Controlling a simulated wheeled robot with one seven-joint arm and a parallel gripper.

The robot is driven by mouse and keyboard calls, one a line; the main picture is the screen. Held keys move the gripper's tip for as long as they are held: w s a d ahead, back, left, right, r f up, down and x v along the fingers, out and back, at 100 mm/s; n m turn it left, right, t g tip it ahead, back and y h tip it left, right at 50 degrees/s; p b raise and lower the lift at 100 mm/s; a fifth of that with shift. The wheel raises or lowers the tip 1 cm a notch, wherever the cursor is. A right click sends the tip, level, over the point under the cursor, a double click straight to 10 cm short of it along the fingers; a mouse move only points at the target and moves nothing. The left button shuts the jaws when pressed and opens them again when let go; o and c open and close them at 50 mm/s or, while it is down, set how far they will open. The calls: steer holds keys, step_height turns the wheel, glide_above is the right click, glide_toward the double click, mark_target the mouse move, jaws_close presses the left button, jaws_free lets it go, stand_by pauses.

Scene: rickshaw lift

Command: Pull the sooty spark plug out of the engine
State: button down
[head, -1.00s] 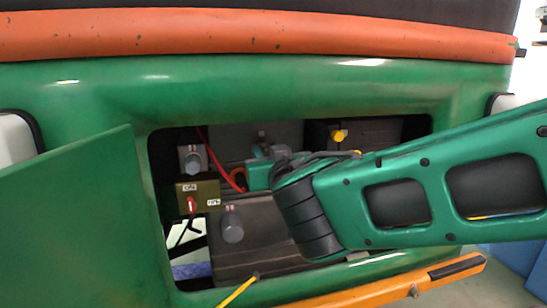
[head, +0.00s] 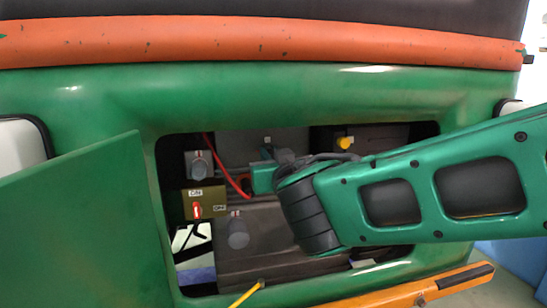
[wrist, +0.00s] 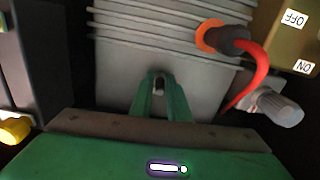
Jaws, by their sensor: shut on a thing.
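My gripper (wrist: 158,90) shows in the wrist view as two green fingers closed around a small grey piece (wrist: 159,84), apparently the spark plug. Its lower part is hidden between the fingers, and I cannot tell whether it is still seated. Behind it is the grey finned engine block (wrist: 120,60). In the head view my gripper (head: 264,168) is inside the engine bay, partly hidden by my own wrist. A red cable (wrist: 252,75) with a dark cap and orange ring (wrist: 208,36) lies beside the fingers.
An olive switch box (head: 204,203) marked ON and OFF, grey knobs (head: 198,165) and a yellow cap (head: 345,143) are close by. The green bay frame (head: 300,98) surrounds the opening. The open green hatch panel (head: 80,225) stands at left.

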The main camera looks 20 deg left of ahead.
steer(key=shift+d, duration=0.1)
steer(key=shift+v, duration=1.95)
steer(key=shift+s, duration=0.1)
steer(key=v, duration=0.5)
steer(key=shift+s, duration=0.1)
